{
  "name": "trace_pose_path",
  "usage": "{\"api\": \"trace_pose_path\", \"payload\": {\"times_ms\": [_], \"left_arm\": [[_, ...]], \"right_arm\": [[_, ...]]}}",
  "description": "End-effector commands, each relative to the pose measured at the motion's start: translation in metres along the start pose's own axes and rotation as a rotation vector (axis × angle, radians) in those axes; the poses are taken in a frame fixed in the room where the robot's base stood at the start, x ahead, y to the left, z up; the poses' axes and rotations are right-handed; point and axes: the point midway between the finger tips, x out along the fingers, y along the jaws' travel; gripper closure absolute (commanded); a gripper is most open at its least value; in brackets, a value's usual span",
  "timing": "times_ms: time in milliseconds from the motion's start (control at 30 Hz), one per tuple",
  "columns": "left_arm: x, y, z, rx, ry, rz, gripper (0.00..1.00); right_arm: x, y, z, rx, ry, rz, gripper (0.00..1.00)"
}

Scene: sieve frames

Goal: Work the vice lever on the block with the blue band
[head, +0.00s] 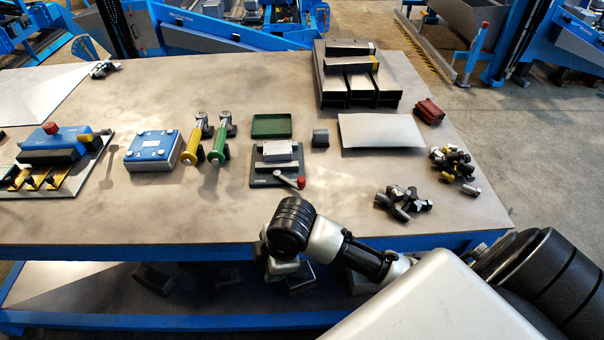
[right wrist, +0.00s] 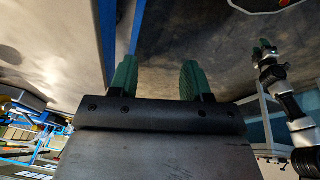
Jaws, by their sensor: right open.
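A small vice (head: 262,178) with a dark base sits near the middle of the table's front half in the head view. A grey block (head: 277,150) is at its back, and a lever with a red knob (head: 300,182) is at its front right. I cannot make out a blue band on the block. My right arm reaches in from the right, its wrist in front of the vice and apart from it. My right gripper (right wrist: 160,82) is open and empty in the right wrist view. A distant arm with green fingers, apparently my left gripper (right wrist: 265,48), shows there; its opening is unclear.
Two handled tools, yellow (head: 191,147) and green (head: 218,145), and a blue-topped box (head: 153,150) stand left. Loose dark parts (head: 403,202) lie right.

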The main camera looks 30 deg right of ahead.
Motion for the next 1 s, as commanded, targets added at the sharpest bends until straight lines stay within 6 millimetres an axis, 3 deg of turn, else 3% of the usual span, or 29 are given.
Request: {"api": "trace_pose_path", "payload": {"times_ms": [167, 333, 500, 600, 800, 1000], "left_arm": [[-0.001, 0.0, 0.001, 0.001, -0.003, 0.0, 0.57], [-0.001, -0.001, -0.003, 0.001, 0.004, -0.001, 0.57], [-0.001, -0.001, -0.006, 0.002, 0.009, -0.001, 0.57], [-0.001, -0.001, -0.006, 0.002, 0.01, -0.001, 0.57], [-0.001, 0.0, -0.007, 0.002, 0.011, 0.0, 0.57], [-0.004, 0.0, -0.007, 0.003, 0.011, 0.0, 0.57]], "right_arm": [[-0.013, 0.033, 0.001, -0.199, -0.05, -0.027, 0.52], [-0.032, 0.08, 0.013, -0.397, -0.121, -0.073, 0.52], [-0.074, 0.142, 0.041, -0.571, -0.197, -0.142, 0.52], [-0.102, 0.169, 0.057, -0.63, -0.215, -0.175, 0.52], [-0.138, 0.196, 0.077, -0.68, -0.214, -0.208, 0.52], [-0.131, 0.198, 0.083, -0.689, -0.211, -0.218, 0.52]]}}
